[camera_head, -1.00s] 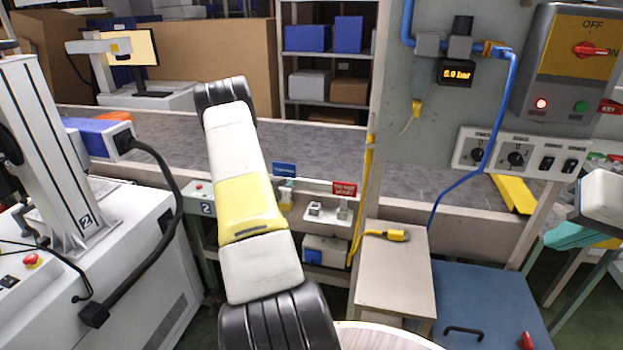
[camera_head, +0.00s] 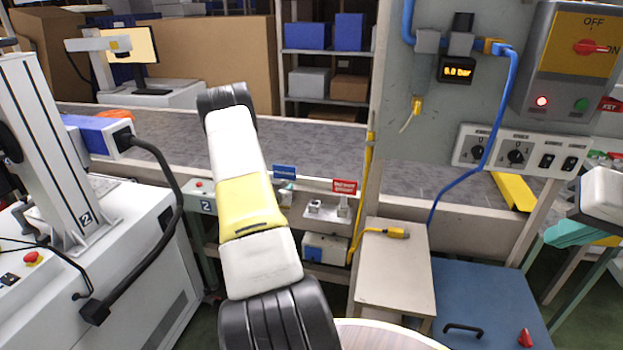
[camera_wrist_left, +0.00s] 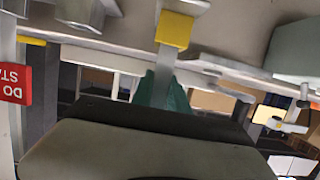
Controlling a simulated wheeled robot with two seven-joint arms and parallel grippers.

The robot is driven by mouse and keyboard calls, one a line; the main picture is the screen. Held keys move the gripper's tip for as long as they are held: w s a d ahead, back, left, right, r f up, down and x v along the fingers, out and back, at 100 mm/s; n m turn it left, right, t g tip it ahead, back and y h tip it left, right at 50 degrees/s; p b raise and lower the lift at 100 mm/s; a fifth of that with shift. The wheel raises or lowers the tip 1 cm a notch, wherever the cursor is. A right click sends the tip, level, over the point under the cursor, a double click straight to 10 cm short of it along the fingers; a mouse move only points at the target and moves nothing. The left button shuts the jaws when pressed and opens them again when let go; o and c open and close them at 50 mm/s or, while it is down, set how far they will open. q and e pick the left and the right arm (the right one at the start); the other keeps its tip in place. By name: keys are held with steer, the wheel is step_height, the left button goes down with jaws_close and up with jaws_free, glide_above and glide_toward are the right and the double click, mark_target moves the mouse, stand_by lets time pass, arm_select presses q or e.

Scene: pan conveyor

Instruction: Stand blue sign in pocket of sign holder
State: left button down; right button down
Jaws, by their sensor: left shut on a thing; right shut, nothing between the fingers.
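The blue sign (camera_head: 284,172) shows in the head view just right of my left forearm, left of the red sign (camera_head: 344,187). My left gripper (camera_head: 287,187) is shut on the blue sign, partly hidden behind my forearm. In the left wrist view its teal fingers (camera_wrist_left: 165,92) close around a grey strip that runs to a yellow block (camera_wrist_left: 174,32). The grey sign holder (camera_head: 328,214) lies to the right, below the red sign; the blue sign appears apart from it. My right gripper (camera_head: 566,233) is shut and empty at the right edge.
The red sign also shows at the left of the left wrist view (camera_wrist_left: 14,83), upside down. A yellow cable hangs right of the holder, by a beige cabinet (camera_head: 395,275). The conveyor (camera_head: 300,150) runs behind. A white machine (camera_head: 110,260) stands left.

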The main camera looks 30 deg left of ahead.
arm_select(q)
steer(key=shift+f, duration=1.25)
steer(key=c, duration=1.2)
jaws_free()
steer(key=v, duration=0.8)
steer(key=shift+w, duration=0.2)
